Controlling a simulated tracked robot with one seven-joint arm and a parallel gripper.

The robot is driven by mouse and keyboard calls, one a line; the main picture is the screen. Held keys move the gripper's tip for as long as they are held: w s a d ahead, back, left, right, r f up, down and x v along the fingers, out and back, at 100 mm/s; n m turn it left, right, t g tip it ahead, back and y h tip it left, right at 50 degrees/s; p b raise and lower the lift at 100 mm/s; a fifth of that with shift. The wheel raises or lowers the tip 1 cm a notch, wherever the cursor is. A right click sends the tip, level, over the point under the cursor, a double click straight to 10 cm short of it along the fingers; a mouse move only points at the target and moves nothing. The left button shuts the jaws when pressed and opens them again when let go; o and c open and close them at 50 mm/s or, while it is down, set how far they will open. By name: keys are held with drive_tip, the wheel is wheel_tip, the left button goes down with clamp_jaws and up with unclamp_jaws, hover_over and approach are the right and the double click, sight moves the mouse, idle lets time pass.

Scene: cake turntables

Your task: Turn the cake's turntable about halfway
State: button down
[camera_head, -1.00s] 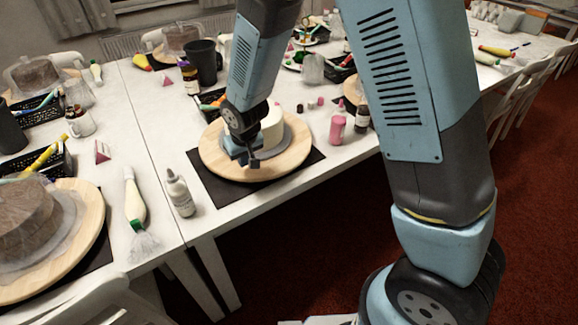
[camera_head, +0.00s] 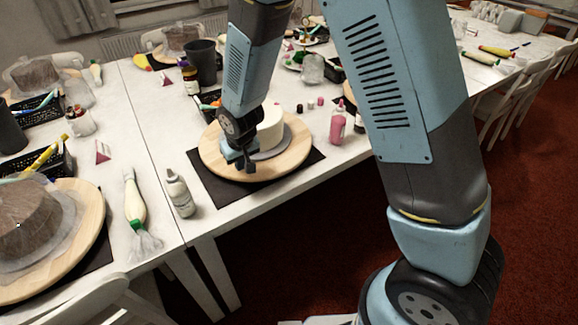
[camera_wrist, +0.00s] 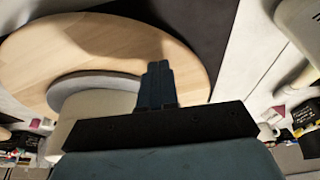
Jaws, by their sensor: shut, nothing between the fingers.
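The cake (camera_head: 270,124) is round and cream-white. It sits on a grey disc (camera_head: 284,146) on the round wooden turntable (camera_head: 285,167), which rests on a dark mat (camera_head: 213,188). My gripper (camera_head: 248,170) is low over the front left part of the turntable, beside the cake. In the wrist view my gripper's fingers (camera_wrist: 158,75) are together with nothing between them, in front of the wooden turntable (camera_wrist: 100,42). The cake also shows there (camera_wrist: 95,110), partly hidden by my gripper. I cannot tell whether the fingertips touch the wood.
A grey bottle (camera_head: 180,195) and a piping bag (camera_head: 134,200) stand or lie left of the mat. A pink bottle (camera_head: 338,124) is to the right. A second turntable (camera_head: 75,250) with a covered cake is at the far left. Black cup (camera_head: 203,62) stands behind.

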sight(284, 163)
drive_tip(key=shift+f, duration=0.7)
drive_tip(key=shift+d, duration=3.45)
drive_tip(key=shift+w, duration=0.1)
drive_tip(key=shift+w+d, duration=0.45)
drive_tip(key=shift+d, duration=0.6)
drive_tip(key=shift+w+d, duration=0.5)
drive_tip(key=shift+d, duration=0.6)
drive_tip(key=shift+w+d, duration=0.45)
drive_tip(key=shift+d, duration=0.6)
drive_tip(key=shift+r, duration=0.1)
drive_tip(key=shift+r, duration=1.35)
drive_tip(key=shift+r, duration=0.1)
wheel_tip(284, 163, up, 6)
drive_tip(key=shift+f, duration=0.1)
